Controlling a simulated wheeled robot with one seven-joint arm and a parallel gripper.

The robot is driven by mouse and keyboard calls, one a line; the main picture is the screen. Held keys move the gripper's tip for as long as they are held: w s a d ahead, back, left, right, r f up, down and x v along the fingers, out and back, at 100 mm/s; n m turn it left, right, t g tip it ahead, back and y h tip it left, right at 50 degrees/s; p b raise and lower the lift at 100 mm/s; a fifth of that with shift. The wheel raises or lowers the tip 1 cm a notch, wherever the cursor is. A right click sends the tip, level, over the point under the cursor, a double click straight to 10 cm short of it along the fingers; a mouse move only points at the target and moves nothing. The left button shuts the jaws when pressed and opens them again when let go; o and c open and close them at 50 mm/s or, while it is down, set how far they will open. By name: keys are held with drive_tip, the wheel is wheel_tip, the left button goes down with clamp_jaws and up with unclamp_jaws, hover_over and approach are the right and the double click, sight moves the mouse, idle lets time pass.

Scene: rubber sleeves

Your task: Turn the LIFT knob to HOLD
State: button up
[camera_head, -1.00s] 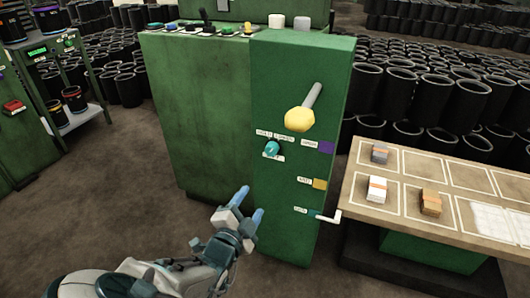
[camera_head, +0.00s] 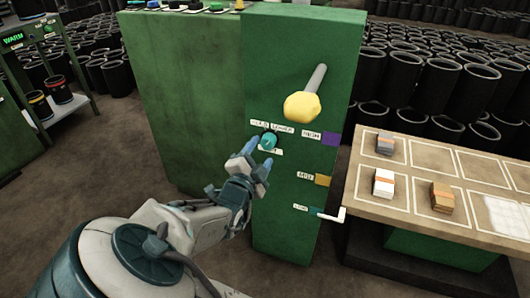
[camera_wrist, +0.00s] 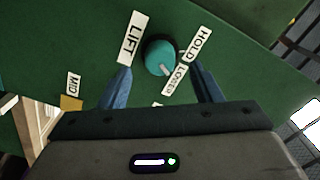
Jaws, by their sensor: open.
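The teal LIFT knob (camera_head: 269,140) is on the front of the green cabinet and also shows in the wrist view (camera_wrist: 159,57). A large LIFT label (camera_wrist: 130,38) lies to its left there, with the HOLD label (camera_wrist: 198,43) at its upper right and the LOWER label (camera_wrist: 174,79) at its lower right. The knob's white mark points toward LOWER. My gripper (camera_head: 255,160) is open and empty, its blue fingertips just short of the knob. In the wrist view my gripper (camera_wrist: 161,70) has one finger on each side below the knob; I see no contact.
A yellow-ended lever (camera_head: 301,105) juts out above the knob. Purple (camera_head: 329,139), yellow (camera_head: 322,180) and teal tags run down the cabinet's right side, with a white handle (camera_head: 332,215) low down. A table (camera_head: 365,212) with small blocks stands at the right.

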sight(266, 145)
drive_tip(key=shift+b+x, duration=0.5)
drive_tip(key=shift+x, duration=1.4)
drive_tip(key=c, duration=1)
